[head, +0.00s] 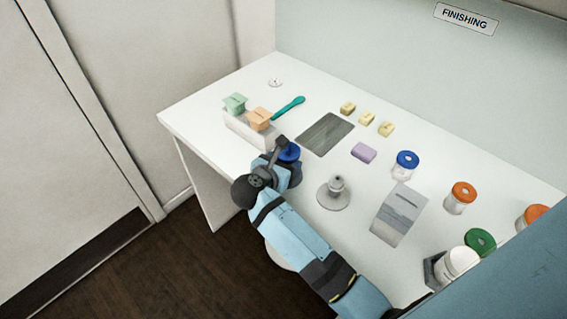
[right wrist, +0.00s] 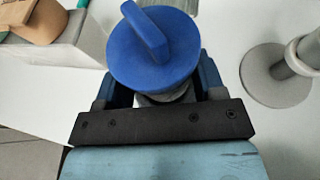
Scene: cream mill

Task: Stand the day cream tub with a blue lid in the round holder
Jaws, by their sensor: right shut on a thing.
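My right gripper (head: 287,160) is at the table's front edge, shut on a piece with a round blue top (right wrist: 150,55) and a raised bar across it. Its greyish lower part is mostly hidden between the fingers, and I cannot tell if it touches the table. A tub with a blue lid (head: 406,163) stands upright on the table, right of my gripper and apart from it. A grey round base with a short post (head: 335,193) stands between them; it also shows in the right wrist view (right wrist: 275,85). I cannot tell whether it is the round holder. My left gripper is out of view.
A white tray (head: 250,134) with a green and an orange carton is just left of my gripper. A grey mat (head: 325,134), yellow blocks (head: 367,118), a purple block (head: 363,153) and a grey sloped block (head: 398,215) lie around. Orange-lidded (head: 460,197) and green-lidded tubs (head: 480,241) stand right.

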